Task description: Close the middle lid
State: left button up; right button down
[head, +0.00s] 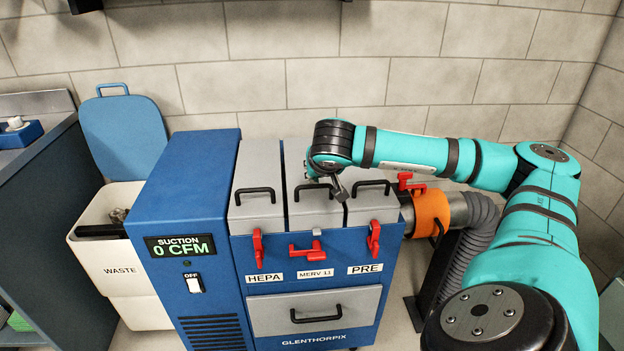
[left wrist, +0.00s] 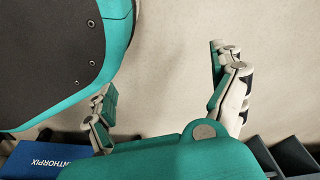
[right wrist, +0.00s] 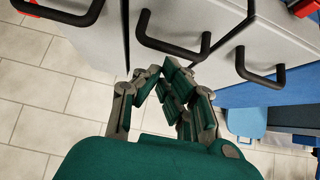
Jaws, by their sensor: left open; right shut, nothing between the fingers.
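The right wrist view shows the fingertips (right wrist: 172,78) close to the middle handle (right wrist: 170,42); contact is unclear. My left gripper (left wrist: 168,98) is open and empty, outside the head view.
The HEPA lid (head: 256,213) is on the left and the PRE lid (head: 372,210) on the right, both down. An orange collar (head: 431,213) with a grey hose is right of the machine. An open waste bin (head: 130,273) stands left.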

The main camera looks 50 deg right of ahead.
jog(key=f+b, duration=0.1)
jog(key=s+f+b, duration=0.1)
jog(key=f, duration=0.1)
jog(key=shift+a+f, duration=0.2)
jog(key=shift+f, duration=0.1)
pick_arm(q)
jog(key=w+r, duration=0.5)
jog(key=r, duration=0.4)
jog(key=shift+w+d+r+t+b, duration=0.2)
jog(key=shift+w+d+t+b, duration=0.1)
jog(key=shift+w+d+b, duration=0.1)
pick_arm(e)
jog(key=shift+s+a+f, duration=0.1)
jog(key=shift+s+f, duration=0.05)
jog(key=shift+f, duration=0.1)
